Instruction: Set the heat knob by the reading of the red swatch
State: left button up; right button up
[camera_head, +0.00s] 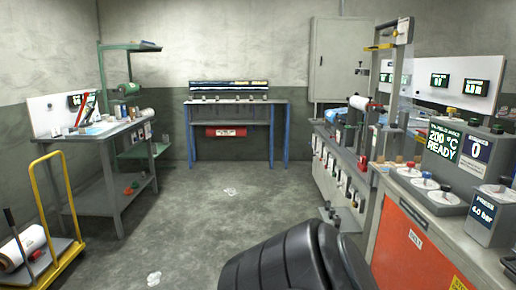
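A grey control box (447,146) at the right has a screen reading 200 °C READY. A row of round white dials with coloured knobs stands on the bench in front of it. I cannot make out a red swatch for certain. Neither of my grippers shows in the head view.
A press box (490,216) reading 4.0 bar stands at the right edge. The orange-fronted bench (410,250) fills the lower right. A grey worktable (93,200) and a yellow-handled cart (50,263) stand at the left. The middle floor (220,215) is mostly clear.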

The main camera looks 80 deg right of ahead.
aim_at(411, 164)
jog(key=l+z, duration=0.1)
jog(key=z, duration=0.35)
jog(key=l+z, duration=0.1)
jog(key=z, duration=0.4)
jog(key=l+z, duration=0.1)
jog(key=z, duration=0.35)
jog(key=i+l+z, duration=0.2)
jog(key=z, duration=0.2)
jog(key=i+l+z, duration=0.15)
jog(key=z, duration=0.25)
jog(key=i+z, duration=0.25)
jog(key=z, duration=0.15)
